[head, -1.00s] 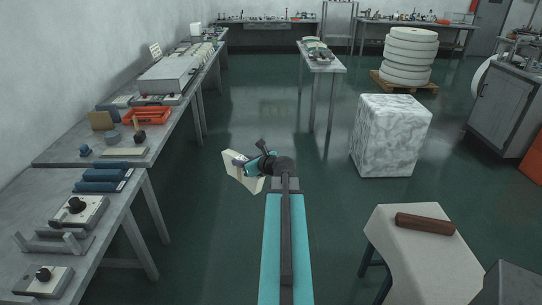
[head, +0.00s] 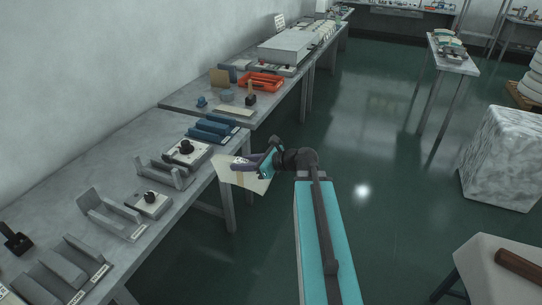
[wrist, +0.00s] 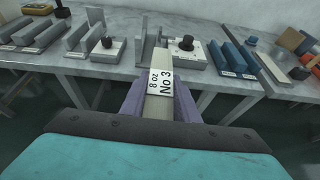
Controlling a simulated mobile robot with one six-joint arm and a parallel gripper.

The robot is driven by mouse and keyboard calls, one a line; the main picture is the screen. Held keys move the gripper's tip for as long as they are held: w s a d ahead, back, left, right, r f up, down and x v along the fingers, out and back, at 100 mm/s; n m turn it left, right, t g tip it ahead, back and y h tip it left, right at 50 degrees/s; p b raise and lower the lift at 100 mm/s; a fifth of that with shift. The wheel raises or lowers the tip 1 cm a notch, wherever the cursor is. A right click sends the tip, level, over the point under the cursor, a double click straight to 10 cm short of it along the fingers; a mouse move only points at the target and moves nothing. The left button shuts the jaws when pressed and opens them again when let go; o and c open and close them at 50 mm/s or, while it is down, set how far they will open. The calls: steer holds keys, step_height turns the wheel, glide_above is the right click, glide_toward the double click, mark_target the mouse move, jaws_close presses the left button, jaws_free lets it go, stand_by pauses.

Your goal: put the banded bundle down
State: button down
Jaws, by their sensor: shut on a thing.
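The banded bundle is a cream, fan-shaped stack (head: 245,180) held at the near bench's right edge in the head view. In the wrist view its label band (wrist: 160,83) reads "8 oz No 3". My gripper (head: 262,163) is shut on it, with purple fingers on both sides of the bundle in the wrist view (wrist: 160,98). The bundle appears raised, with no support visible under it. Its far end overlaps the bench in the wrist view; I cannot tell the gap.
The near grey bench (head: 95,165) carries a knobbed fixture (head: 185,152), a second one (head: 149,203), an upright grey bracket (head: 104,212), blue blocks (head: 212,129) and labelled grey blocks (head: 62,272). An orange tray (head: 260,82) is on the farther bench.

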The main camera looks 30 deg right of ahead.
steer(key=s+a+n+g+y, duration=0.2)
steer(key=a+n+g+y, duration=0.1)
steer(key=a, duration=1.2)
steer(key=shift+r+n, duration=0.15)
steer(key=shift+n, duration=0.35)
steer(key=shift+s, duration=0.1)
